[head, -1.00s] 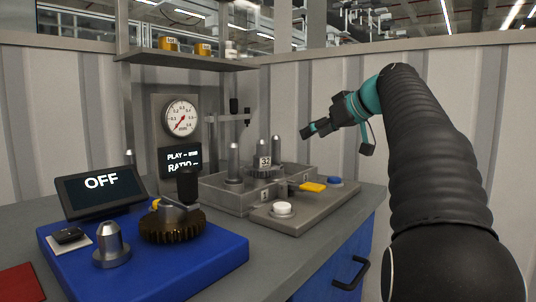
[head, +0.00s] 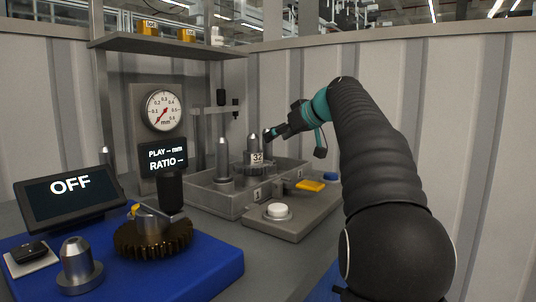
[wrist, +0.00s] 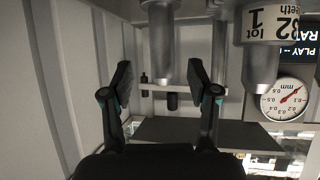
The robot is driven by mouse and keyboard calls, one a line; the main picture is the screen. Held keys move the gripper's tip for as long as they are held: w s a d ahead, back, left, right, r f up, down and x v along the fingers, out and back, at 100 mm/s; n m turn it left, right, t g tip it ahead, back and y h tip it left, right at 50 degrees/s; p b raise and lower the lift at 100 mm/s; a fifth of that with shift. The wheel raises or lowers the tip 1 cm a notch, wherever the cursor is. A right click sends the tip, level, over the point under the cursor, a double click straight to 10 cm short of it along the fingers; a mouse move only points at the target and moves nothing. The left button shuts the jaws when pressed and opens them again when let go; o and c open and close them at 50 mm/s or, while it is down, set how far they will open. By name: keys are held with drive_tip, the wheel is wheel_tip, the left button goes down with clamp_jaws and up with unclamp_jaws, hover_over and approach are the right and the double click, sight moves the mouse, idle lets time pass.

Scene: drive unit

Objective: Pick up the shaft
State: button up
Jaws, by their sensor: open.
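Grey metal posts with rounded tops, shaft-like, stand upright in a grey tray (head: 222,203). I cannot tell for sure which is the task's shaft. My gripper (head: 269,135) is above the tray, close to the top of the labelled gear's post. In the upside-down wrist view, my gripper (wrist: 159,75) is open and empty. A metal post (wrist: 160,45) shows between its fingers, with a gap on both sides. The labelled part (wrist: 270,22) is to the right.
A plate with a white button (head: 278,211), a yellow part (head: 310,185) and a blue button (head: 331,176) adjoins the tray. A blue mat (head: 205,275) holds a dark gear (head: 150,240) and a metal cone (head: 76,265). A shelf (head: 170,42) and dial gauge (head: 162,110) stand behind.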

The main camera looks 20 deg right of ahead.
sight(267, 151)
drive_tip(key=x, duration=0.5)
drive_tip(key=shift+a+r, duration=0.1)
drive_tip(key=shift+a, duration=0.1)
drive_tip(key=shift+c, duration=0.3)
clamp_jaws()
